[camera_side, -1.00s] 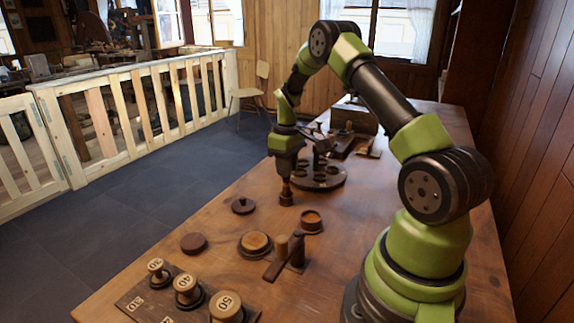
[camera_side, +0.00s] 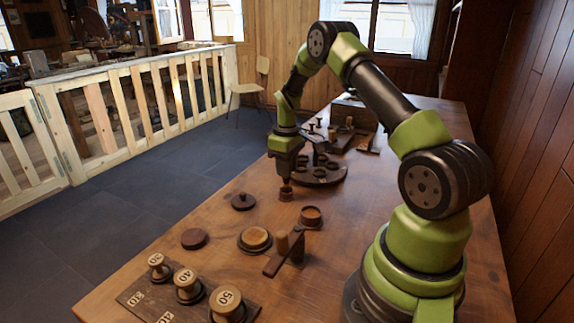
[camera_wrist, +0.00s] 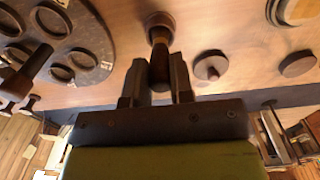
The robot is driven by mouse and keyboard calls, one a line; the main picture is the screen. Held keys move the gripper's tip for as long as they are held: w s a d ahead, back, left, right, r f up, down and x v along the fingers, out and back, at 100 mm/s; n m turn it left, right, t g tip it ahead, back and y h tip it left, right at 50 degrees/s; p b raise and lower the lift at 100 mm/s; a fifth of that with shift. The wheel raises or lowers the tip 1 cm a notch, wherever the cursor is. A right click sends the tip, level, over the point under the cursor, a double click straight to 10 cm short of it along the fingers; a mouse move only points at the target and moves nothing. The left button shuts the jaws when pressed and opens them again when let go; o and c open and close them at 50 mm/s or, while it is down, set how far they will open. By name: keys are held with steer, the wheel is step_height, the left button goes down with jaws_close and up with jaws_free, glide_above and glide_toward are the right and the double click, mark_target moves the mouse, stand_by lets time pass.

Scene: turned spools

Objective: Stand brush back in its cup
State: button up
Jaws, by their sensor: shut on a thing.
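My gripper (camera_side: 286,178) is shut on the brush, whose dark turned wooden handle (camera_wrist: 160,66) stands between the two fingers in the wrist view. The brush is upright. Right below my fingers in the side view is a small round brown piece (camera_side: 286,194) at table level, and it shows beyond the handle in the wrist view (camera_wrist: 159,20). It looks like the cup around the brush's lower end, but I cannot tell for sure or see how deep the brush sits. The bristles are hidden.
A round rack with holes (camera_side: 320,175) stands close behind my gripper. A knobbed disc (camera_side: 243,202), a shallow round dish (camera_side: 311,216), a dark disc (camera_side: 193,239) and a wooden-topped plate (camera_side: 255,240) lie nearer the camera. Numbered spools (camera_side: 187,284) stand at the front.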

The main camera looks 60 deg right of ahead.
stand_by(0.3)
steer(key=o, duration=0.9)
steer(key=shift+r, duration=0.1)
steer(key=shift+r, duration=4.2)
